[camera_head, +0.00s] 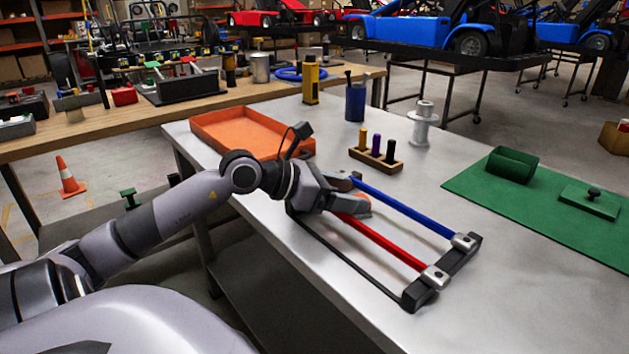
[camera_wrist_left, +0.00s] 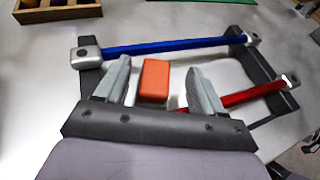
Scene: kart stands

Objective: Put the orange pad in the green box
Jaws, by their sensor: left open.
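The orange pad (camera_wrist_left: 155,80) is a small block lying on the metal table between a blue bar and a red bar. In the head view the pad (camera_head: 363,203) is mostly hidden by my left gripper (camera_head: 349,193). In the left wrist view the fingers of my left gripper (camera_wrist_left: 158,72) are open, one on each side of the pad, with gaps showing. The green box (camera_head: 512,165) sits open and empty-looking on a green mat at the right. My right gripper is not in view.
A black frame (camera_head: 465,262) holds the blue bar (camera_head: 405,206) and red bar (camera_head: 385,243) around the pad. A peg rack (camera_head: 375,160), an orange tray (camera_head: 208,134) and a grey spool (camera_head: 423,125) stand behind. A green lid (camera_head: 588,201) lies on the green mat (camera_head: 540,214).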

